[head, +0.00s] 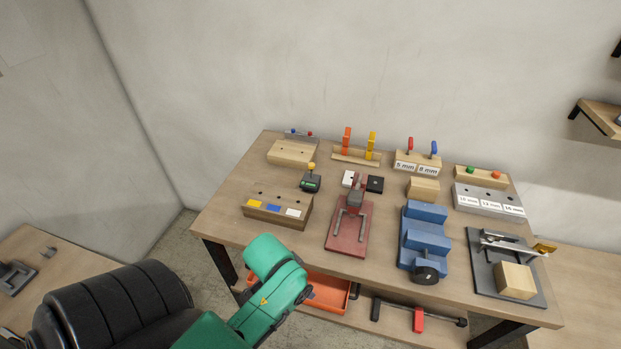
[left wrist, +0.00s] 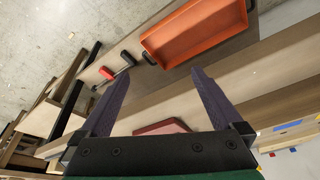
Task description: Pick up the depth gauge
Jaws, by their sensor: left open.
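A small dark device with a yellow knob on top and a greenish display (head: 310,179) stands upright on the workbench (head: 220,215), left of the middle; it looks like the depth gauge. Nothing touches it. My left gripper (head: 305,292) is at the bench's front edge, nearer and lower than the device, partly hidden by its own wrist. In the left wrist view my left gripper (left wrist: 162,73) is open with nothing between its fingers. The device does not show in that view. My right gripper is in neither view.
Close to the device are a wooden block with coloured labels (head: 277,211), a red drill-press-like stand (head: 347,232) and a black block (head: 375,184). A blue vise (head: 426,235) stands farther right. An orange bin (head: 328,290) and a red-handled clamp (head: 419,318) lie on the lower shelf.

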